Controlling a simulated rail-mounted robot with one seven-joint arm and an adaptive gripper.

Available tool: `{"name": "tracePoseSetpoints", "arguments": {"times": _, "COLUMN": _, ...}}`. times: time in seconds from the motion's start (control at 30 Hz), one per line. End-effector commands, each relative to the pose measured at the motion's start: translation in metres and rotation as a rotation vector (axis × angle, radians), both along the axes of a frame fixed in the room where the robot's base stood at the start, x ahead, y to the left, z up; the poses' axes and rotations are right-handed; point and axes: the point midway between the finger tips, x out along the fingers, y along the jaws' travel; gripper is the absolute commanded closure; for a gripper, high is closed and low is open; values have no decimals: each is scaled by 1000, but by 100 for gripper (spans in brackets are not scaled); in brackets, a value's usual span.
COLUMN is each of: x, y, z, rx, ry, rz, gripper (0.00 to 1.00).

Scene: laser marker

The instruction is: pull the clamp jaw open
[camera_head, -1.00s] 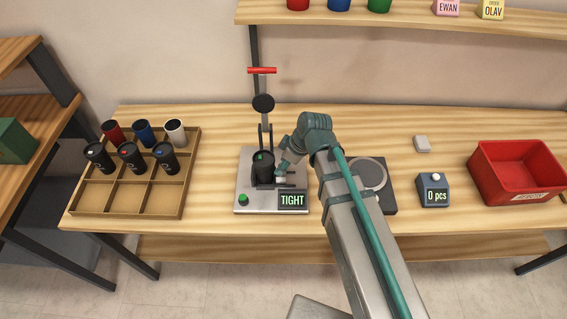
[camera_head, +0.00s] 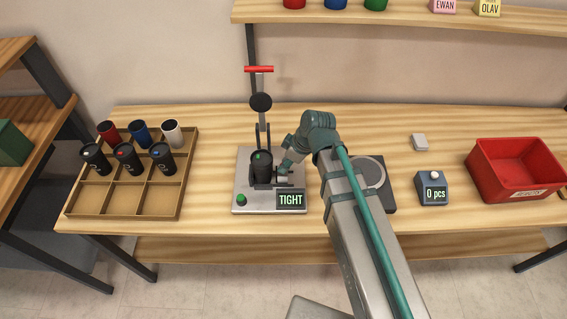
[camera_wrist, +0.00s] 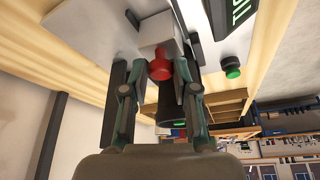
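The laser marker's clamp stand (camera_head: 243,190) stands on the bench with a black cup (camera_head: 262,167) upright in it. Its small display (camera_head: 291,199) reads TIGHT. In the wrist view a red knob (camera_wrist: 159,67) sticks out from a pale grey block (camera_wrist: 160,36), apparently the clamp jaw. My gripper (camera_wrist: 160,78) has one finger on each side of this knob, very close to it. Whether both pads press on the knob cannot be seen. In the head view my gripper (camera_head: 283,175) is at the cup's right side, and my wrist hides part of the jaw.
A wooden tray (camera_head: 105,207) with several cups is at left. A round plate (camera_head: 369,171), a grey counter box (camera_head: 433,190) reading 0 pcs and a red bin (camera_head: 515,172) are at right. A red-handled post (camera_head: 259,69) rises behind the clamp. The bench's front middle is clear.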

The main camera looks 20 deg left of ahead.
Motion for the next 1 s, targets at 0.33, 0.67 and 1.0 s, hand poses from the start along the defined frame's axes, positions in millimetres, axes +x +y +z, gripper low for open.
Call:
{"name": "tracePoseSetpoints", "arguments": {"times": 0.33, "x": 0, "y": 0, "z": 0, "rx": 1, "ry": -1, "rz": -1, "gripper": 50}}
{"name": "tracePoseSetpoints", "arguments": {"times": 0.67, "x": 0, "y": -6, "z": 16, "rx": 3, "ry": -2, "rz": -2, "gripper": 50}}
{"name": "tracePoseSetpoints", "arguments": {"times": 1.0, "x": 0, "y": -29, "z": 69, "rx": 2, "ry": -2, "rz": -2, "gripper": 50}}
